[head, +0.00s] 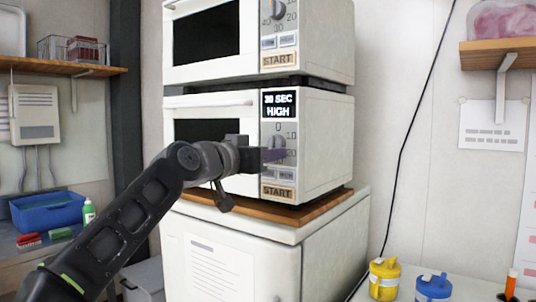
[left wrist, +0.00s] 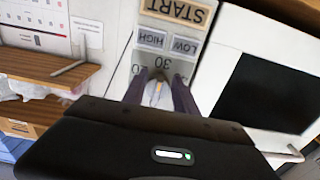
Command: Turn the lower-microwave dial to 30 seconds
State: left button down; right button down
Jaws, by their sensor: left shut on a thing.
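The lower white microwave (head: 327,150) stands on a wooden board, and its display (head: 279,104) reads "30 SEC HIGH". Its grey dial (head: 278,141) is on the control panel below the display, partly hidden by my fingers. My left gripper (head: 273,154) reaches the panel from the left and is shut on the dial. In the left wrist view, upside down, the dial (left wrist: 155,92) sits between the two dark purple fingers of the gripper (left wrist: 158,95), with the numbers 30 and 20 beside it. My right gripper is not in view.
The START button (head: 277,191) is below the dial. Another microwave (head: 318,40) is stacked on top. A white cabinet (head: 270,250) is underneath. Yellow and blue containers (head: 384,278) stand at the lower right. A wall shelf (head: 508,50) is at the upper right.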

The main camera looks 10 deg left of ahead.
pick_arm(q)
jog(key=c, duration=1)
grip_release()
jog(key=b+v, duration=0.3)
jog(key=v, duration=0.4)
jog(key=shift+s, duration=0.35)
jog(key=shift+a, duration=0.1)
